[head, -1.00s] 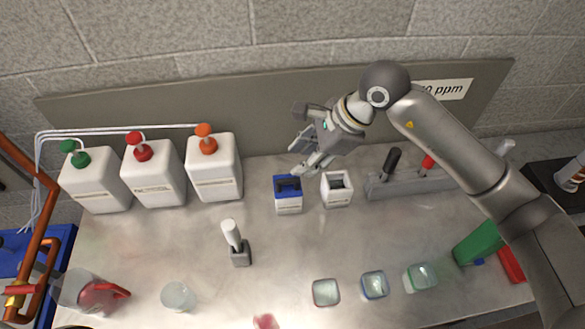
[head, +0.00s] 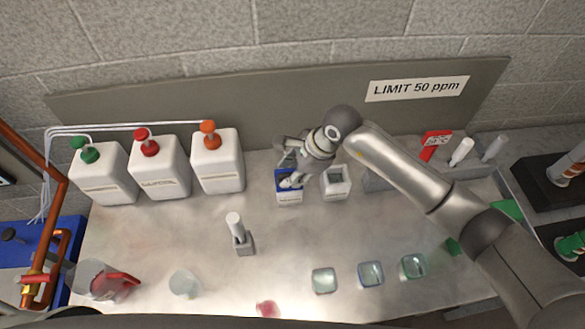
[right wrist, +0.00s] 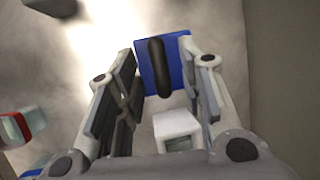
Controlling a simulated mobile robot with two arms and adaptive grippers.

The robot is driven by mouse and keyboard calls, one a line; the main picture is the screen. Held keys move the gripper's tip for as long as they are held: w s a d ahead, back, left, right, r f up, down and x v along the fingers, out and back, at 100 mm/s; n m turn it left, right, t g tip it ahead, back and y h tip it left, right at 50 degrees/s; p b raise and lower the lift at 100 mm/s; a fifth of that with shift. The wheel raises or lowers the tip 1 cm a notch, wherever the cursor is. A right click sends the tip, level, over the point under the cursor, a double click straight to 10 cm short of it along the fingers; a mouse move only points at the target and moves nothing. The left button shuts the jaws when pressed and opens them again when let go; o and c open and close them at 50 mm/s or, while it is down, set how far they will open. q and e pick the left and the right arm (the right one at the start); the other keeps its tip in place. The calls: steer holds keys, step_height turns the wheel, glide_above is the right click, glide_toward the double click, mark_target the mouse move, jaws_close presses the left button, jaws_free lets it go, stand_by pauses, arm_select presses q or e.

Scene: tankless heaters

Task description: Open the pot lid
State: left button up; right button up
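A small white pot (head: 289,198) with a blue top stands on the bench in the head view, below my right gripper (head: 291,166). In the right wrist view its blue lid (right wrist: 179,62) shows with a dark bar handle (right wrist: 158,68) across the middle. My right gripper (right wrist: 160,75) is open, with one finger on each side of the handle. I cannot tell whether the fingers touch it. The gripper hides part of the lid in the head view. My left gripper is not in view.
An open white container (head: 336,184) stands close right of the pot. Three white jugs (head: 219,163) with coloured caps stand to the left. A white-handled tool (head: 238,232) stands in front.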

mark_target(290, 170)
jaws_close()
steer(key=shift+w, duration=0.1)
stand_by(0.3)
steer(key=shift+w+r+g+b, duration=0.15)
steer(key=shift+w+g+b, duration=0.3)
steer(key=shift+b, duration=0.55)
steer(key=w+g+b, duration=0.1)
steer(key=b, duration=0.2)
steer(key=w+r+m+g+b, duration=0.1)
steer(key=g+b, duration=0.1)
steer(key=b, duration=0.2)
steer(key=w+a+r+g+h+b, duration=0.1)
steer(key=g+b, duration=0.1)
steer(key=b, duration=0.2)
steer(key=shift+w+g, duration=0.1)
steer(key=shift+g, duration=0.15)
